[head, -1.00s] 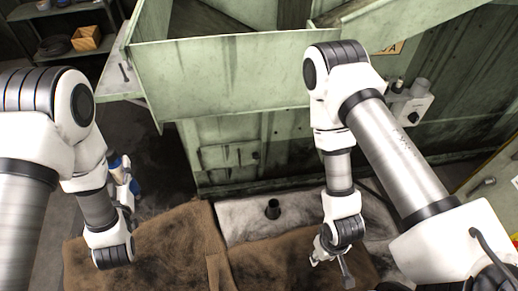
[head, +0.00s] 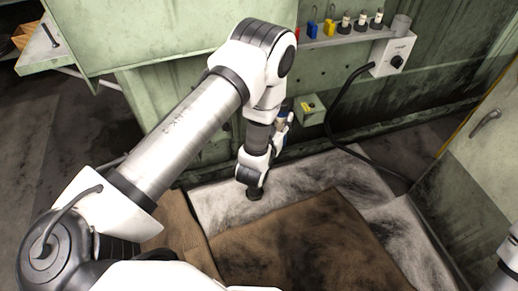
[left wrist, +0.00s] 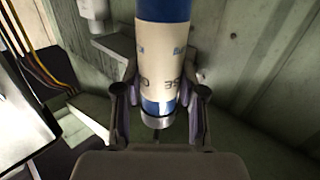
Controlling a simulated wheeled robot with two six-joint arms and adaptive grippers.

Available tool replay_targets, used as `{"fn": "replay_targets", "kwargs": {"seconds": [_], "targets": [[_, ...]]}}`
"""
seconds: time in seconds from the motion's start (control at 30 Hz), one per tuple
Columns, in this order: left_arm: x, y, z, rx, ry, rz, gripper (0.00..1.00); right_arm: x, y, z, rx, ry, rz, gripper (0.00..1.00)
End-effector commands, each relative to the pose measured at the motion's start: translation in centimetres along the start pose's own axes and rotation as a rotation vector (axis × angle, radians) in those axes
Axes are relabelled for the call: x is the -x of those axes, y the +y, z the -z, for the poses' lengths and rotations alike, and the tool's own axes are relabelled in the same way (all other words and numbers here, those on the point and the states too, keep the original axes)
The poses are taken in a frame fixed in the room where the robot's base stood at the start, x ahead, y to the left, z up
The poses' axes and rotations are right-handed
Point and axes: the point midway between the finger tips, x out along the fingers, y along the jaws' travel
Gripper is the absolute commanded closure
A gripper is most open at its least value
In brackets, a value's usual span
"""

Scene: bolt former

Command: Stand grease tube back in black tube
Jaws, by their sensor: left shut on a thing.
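My left gripper (head: 286,126) is shut on the grease tube (head: 281,127), beyond my wrist in the head view. The tube looks roughly upright there and is partly hidden by the gripper. In the left wrist view the grease tube (left wrist: 163,55) has a cream label with blue bands and a metallic end, between the two fingers (left wrist: 160,112). My right gripper is out of view.
A brown cloth (head: 300,245) covers the front of the pale mat (head: 355,172). A green machine wall stands behind, with a shelf (head: 345,40) of small coloured items and a switch box (head: 393,55). A black cable (head: 345,105) hangs to the mat. A green panel stands at the right.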

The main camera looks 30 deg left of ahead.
Motion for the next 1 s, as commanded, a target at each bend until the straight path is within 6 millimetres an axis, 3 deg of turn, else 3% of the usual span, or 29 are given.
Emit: {"fn": "replay_targets", "kwargs": {"seconds": [0.03,0.3,0.4,0.53,1.0], "targets": [[-0.8,-1.4,-5.5,0.003,0.003,0.024,1.00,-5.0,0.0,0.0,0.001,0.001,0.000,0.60],[-4.1,-7.9,-20.2,-0.009,0.007,0.126,1.00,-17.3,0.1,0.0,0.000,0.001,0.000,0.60],[-4.9,-10.0,-23.8,-0.016,0.008,0.155,1.00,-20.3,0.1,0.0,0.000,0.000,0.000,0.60],[-5.4,-11.6,-26.0,-0.024,0.008,0.176,1.00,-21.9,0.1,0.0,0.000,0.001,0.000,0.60],[-5.5,-11.9,-27.2,-0.026,0.007,0.181,1.00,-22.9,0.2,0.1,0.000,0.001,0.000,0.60]]}}
